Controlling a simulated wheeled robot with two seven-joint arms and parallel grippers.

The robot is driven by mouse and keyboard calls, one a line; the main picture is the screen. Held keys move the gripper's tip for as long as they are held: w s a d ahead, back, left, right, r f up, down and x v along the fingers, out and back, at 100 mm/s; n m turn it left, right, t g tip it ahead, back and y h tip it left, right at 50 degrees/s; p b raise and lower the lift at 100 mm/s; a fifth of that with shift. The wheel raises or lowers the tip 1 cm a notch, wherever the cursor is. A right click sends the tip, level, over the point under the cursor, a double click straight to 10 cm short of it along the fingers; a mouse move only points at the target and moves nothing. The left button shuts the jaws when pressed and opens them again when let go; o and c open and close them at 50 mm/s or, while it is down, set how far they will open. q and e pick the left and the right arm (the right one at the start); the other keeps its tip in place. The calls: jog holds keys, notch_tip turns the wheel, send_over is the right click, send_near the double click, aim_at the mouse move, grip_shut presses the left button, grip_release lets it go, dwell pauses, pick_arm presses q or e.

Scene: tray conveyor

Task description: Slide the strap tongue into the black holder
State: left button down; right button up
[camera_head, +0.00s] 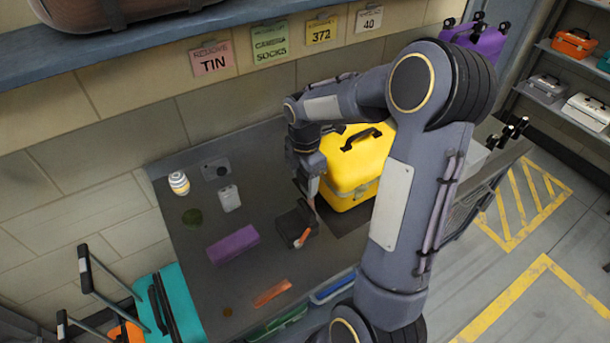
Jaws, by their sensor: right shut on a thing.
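The black holder (289,226) sits on the dark worktop (198,266), left of the yellow case. An orange piece (302,238), apparently the strap tongue, shows at the holder's right front side. I cannot tell whether it is inside the holder or only against it. My right gripper (313,200) points down just above and right of the holder, beside the yellow case. It is shut on a thin strip that looks like part of the strap; the fingers hide most of it. My left gripper is not in view.
The yellow case (352,172) stands close on the right. A purple block (233,244), an orange strip (272,292), a white box (229,198) and a striped jar (179,183) lie around the worktop. My right arm covers the worktop's right side.

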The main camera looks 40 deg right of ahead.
jog(key=b, duration=0.3)
send_near(305, 201)
jog(key=shift+s+a+f, duration=0.7)
jog(key=shift+s+f, duration=0.2)
jog(key=shift+f+b, duration=1.7)
jog(key=shift+f, duration=0.8)
dwell(0.4)
jog(key=o, duration=1.1)
notch_tip(305, 201, up, 7)
jog(key=shift+f, duration=0.15)
jog(key=shift+r, duration=0.55)
